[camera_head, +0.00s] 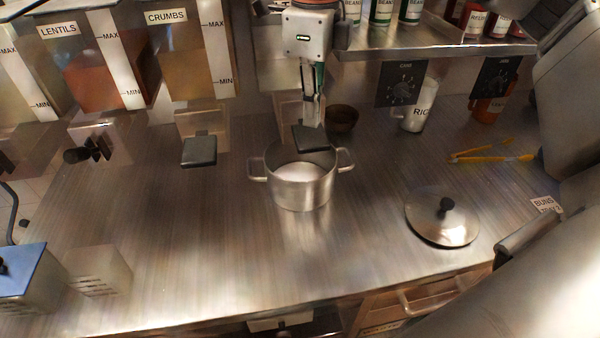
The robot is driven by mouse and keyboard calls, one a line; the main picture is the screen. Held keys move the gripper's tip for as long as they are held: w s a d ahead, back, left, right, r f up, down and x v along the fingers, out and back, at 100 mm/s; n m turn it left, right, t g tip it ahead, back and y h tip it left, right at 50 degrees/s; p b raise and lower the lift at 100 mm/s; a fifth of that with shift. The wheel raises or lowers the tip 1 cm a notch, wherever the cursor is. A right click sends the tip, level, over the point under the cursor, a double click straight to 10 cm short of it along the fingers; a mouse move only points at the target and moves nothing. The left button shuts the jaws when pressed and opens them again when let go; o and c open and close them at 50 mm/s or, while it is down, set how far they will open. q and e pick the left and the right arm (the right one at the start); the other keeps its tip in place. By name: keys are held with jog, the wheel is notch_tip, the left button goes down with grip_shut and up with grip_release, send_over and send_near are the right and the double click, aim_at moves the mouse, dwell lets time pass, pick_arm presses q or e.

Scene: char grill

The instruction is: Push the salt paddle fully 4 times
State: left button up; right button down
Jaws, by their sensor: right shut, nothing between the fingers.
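A black paddle (312,139) sticks out over a steel pot (302,190) with two handles. The dispenser behind this paddle (284,75) is mostly hidden by my right gripper, so I cannot read a salt label. My right gripper (312,122) points down with its fingers together and empty, right above or against the paddle; I cannot tell if they touch. White material (300,171) shows inside the pot. My left gripper is not in view.
Dispensers marked crumbs (182,60) and lentils (95,70) stand at left; another black paddle (199,151) is under crumbs. A lid (443,217) and yellow tongs (492,157) lie at right. A shelf (430,42) with jars overhangs the back.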

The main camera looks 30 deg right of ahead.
aim_at(311, 137)
jog(key=shift+f, duration=0.15)
dwell(0.3)
jog(key=shift+f+b, duration=1.35)
jog(key=shift+f, duration=0.95)
jog(key=shift+r+p, duration=1.2)
jog(key=shift+r, duration=1.25)
jog(key=shift+r, duration=0.15)
jog(key=shift+r, duration=2.35)
